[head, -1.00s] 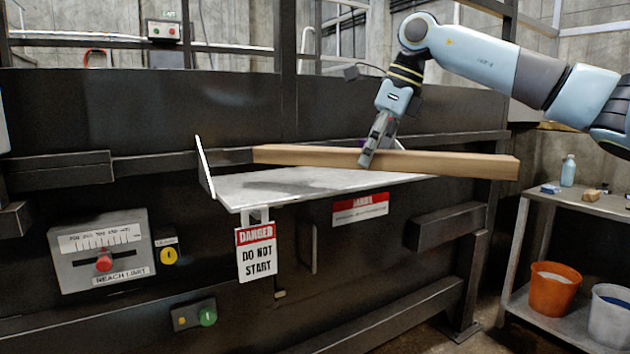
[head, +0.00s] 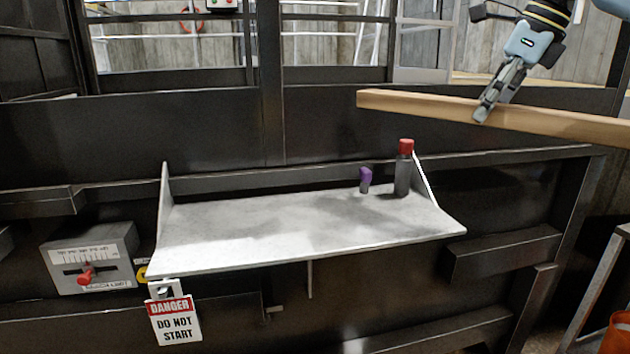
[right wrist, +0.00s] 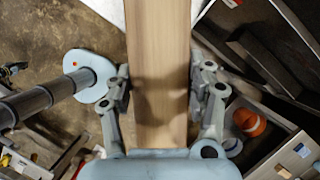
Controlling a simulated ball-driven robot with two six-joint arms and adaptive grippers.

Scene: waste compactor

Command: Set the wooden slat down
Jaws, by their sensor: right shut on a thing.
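The wooden slat (head: 408,104) is a long pale beam held in the air, roughly level, up and to the right of the metal shelf. Its right end runs out of the head view. My right gripper (head: 482,117) is shut on it. In the right wrist view the slat (right wrist: 160,75) runs lengthwise between the two fingers (right wrist: 160,85), which press on its sides. The grey metal shelf (head: 270,234) juts from the dark machine front, apart from the slat, with much of its top bare. My left gripper is not in view.
A dark bottle with a red cap (head: 403,172) and a small purple-topped item (head: 365,179) stand at the shelf's right rear. Raised side plates bound the shelf. A "DANGER DO NOT START" tag (head: 174,320) hangs below its left front, near a red-knobbed gauge box (head: 92,262).

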